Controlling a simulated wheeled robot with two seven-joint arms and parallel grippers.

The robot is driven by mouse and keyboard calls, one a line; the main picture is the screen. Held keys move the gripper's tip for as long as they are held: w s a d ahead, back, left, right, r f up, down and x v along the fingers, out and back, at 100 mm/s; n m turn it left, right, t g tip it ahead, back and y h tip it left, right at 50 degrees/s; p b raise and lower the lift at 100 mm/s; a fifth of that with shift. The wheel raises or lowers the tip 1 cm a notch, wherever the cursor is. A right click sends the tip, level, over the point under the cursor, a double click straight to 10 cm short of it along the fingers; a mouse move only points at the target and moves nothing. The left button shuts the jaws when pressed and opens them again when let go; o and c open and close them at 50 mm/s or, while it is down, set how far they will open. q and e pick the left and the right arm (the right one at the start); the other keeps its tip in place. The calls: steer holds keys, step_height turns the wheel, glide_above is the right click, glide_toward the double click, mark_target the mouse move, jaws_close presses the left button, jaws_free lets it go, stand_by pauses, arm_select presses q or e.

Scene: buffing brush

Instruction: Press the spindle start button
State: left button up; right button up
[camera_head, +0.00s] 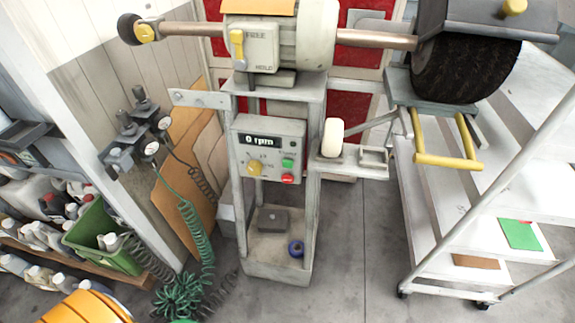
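The spindle control box (268,148) is mounted on the front of the grey machine stand. Its display (260,140) reads 0 rpm. A green button (287,162) sits on the right side of the box, above a red button (287,179). The small lettering by the buttons is too small to read. A yellow knob (254,167) is to the left of the buttons. Nothing covers the buttons. Neither of my grippers shows in the head view.
The spindle shaft (375,39) carries a dark brush wheel (466,72) at right. Green hoses (190,235) hang at left. A white cart (490,268) stands at right.

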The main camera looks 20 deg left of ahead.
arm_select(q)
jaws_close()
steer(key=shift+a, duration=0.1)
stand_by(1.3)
